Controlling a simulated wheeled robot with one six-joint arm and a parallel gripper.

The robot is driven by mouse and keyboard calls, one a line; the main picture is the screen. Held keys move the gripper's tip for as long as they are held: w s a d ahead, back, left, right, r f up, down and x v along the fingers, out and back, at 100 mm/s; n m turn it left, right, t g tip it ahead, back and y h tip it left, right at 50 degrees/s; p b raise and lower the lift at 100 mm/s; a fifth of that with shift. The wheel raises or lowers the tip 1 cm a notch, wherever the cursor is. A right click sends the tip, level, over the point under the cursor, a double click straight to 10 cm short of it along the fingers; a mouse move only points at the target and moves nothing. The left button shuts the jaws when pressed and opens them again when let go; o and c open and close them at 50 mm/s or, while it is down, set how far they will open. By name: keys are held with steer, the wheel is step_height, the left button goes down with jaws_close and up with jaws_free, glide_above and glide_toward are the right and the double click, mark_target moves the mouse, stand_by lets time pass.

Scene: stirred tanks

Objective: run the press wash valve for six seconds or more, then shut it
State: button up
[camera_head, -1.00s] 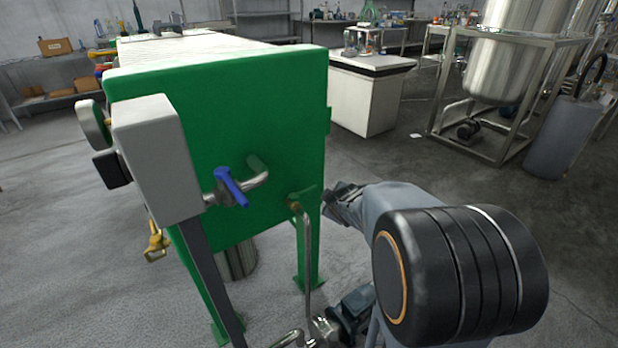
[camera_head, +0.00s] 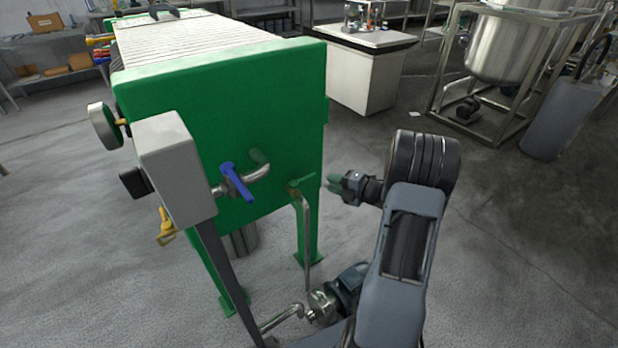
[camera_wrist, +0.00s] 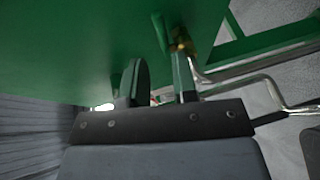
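The green press (camera_head: 225,130) fills the left middle of the head view. A blue lever (camera_head: 236,183) sits on a bent steel pipe at its end face. A green lever (camera_head: 301,184) sits on the pipe at the face's lower right corner; it also shows in the wrist view (camera_wrist: 160,32), beside a brass fitting (camera_wrist: 181,42). No label shows which is the press wash valve. My gripper (camera_head: 335,184) is just right of the press, pointing left toward the green lever. In the wrist view my gripper (camera_wrist: 158,82) has its two fingers apart, with nothing visibly held between them.
A grey box (camera_head: 175,165) on a post stands before the press's left side. A yellow-handled valve (camera_head: 166,228) hangs low there. A pump (camera_head: 345,288) with pipes lies on the floor below my arm. Open floor lies to the right, before a framed steel tank (camera_head: 497,50).

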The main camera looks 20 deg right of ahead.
mark_target(311, 177)
steer(key=b+x, duration=0.1)
steer(key=x, duration=0.8)
steer(key=shift+w+a, duration=0.1)
steer(key=shift+w, duration=0.2)
jaws_close()
